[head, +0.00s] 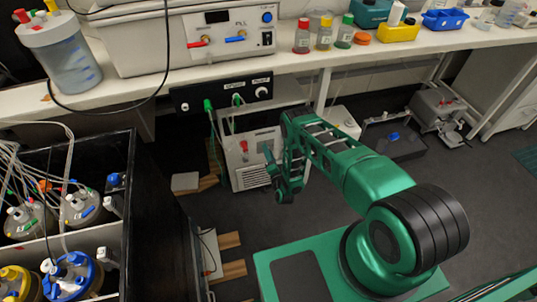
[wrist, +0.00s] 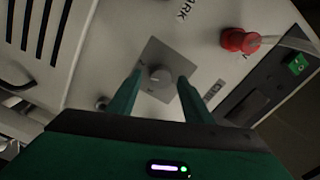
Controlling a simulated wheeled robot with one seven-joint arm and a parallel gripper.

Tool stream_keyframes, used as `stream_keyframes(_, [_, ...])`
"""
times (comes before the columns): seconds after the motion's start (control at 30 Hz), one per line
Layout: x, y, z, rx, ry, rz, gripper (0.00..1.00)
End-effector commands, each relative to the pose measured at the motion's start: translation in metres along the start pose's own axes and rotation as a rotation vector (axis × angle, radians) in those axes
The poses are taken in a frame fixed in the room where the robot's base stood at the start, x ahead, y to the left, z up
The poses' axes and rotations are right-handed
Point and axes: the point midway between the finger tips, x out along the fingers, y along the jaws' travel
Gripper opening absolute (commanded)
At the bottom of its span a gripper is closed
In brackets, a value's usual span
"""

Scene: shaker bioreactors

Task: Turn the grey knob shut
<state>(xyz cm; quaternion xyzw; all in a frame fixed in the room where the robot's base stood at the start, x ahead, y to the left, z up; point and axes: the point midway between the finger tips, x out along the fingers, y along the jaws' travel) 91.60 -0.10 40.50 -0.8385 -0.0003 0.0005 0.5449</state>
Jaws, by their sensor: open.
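The grey knob (wrist: 160,76) is a small round dial on a square grey plate on the front of a white box. In the wrist view it lies between and just beyond the fingertips of my gripper (wrist: 158,82), which is open and empty. The fingers look apart from the knob, one on each side; the exact depth gap cannot be told. In the head view my gripper (head: 278,170) is in front of the white box (head: 240,160), under the bench, and I cannot clearly make out the knob there.
A red connector (wrist: 238,40) with a pale hose sits on the panel near the knob. A black panel with green plugs (head: 225,97) hangs above the box. A black-walled crate of bottles (head: 150,200) stands at left.

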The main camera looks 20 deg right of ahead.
Motion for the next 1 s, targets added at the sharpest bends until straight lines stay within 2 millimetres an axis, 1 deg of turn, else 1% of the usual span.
stream_keyframes(0.13, [-0.0001, 0.0, 0.0001, 0.0, 0.0, 0.0, 0.46])
stream_keyframes(0.17, [-0.0001, 0.0, 0.0001, 0.0, 0.0, 0.0, 0.43])
stream_keyframes(0.2, [-0.0002, 0.0, 0.0001, 0.0, 0.0, 0.0, 0.34])
stream_keyframes(0.27, [-0.0002, 0.0, 0.0001, 0.0, 0.0, 0.0, 0.19])
stream_keyframes(0.3, [-0.0003, 0.0001, 0.0001, 0.0, -0.001, 0.0, 0.1])
stream_keyframes(0.33, [-0.0003, 0.0002, 0.0001, 0.0, -0.001, 0.001, 0.05])
stream_keyframes(0.67, [-0.0008, 0.001, 0.0, -0.031, -0.002, 0.002, 0.05])
stream_keyframes(0.87, [-0.0011, 0.0013, -0.0002, -0.127, -0.002, 0.003, 0.05])
stream_keyframes(1.0, [-0.0015, 0.0011, 0.0001, -0.235, -0.002, 0.005, 0.05])
